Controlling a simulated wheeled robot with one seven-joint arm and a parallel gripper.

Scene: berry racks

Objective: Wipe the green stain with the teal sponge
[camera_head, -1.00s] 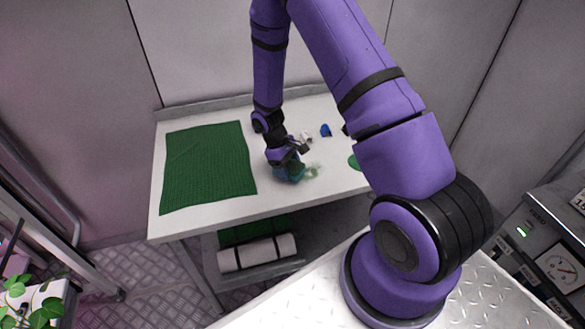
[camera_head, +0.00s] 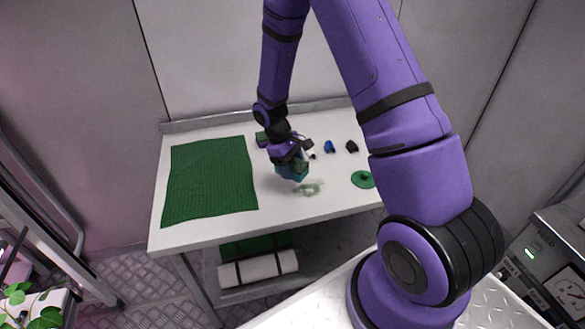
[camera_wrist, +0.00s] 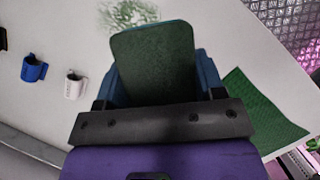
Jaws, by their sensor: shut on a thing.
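The teal sponge (camera_head: 293,170) is held in my gripper (camera_head: 289,160), which is shut on it. In the wrist view the sponge (camera_wrist: 155,62) sits between the fingers (camera_wrist: 157,85), its dark green-grey face towards the camera. The green stain (camera_head: 309,188) is a pale, speckled smear on the white table, just right of and in front of the sponge in the head view. In the wrist view the stain (camera_wrist: 127,14) shows beyond the sponge, at the top. The sponge appears to be above the table; I cannot tell the exact gap.
A green mat (camera_head: 210,182) covers the left of the white table (camera_head: 230,228). A round green object (camera_head: 363,179) is at the right. A rolled mat (camera_head: 258,269) lies below.

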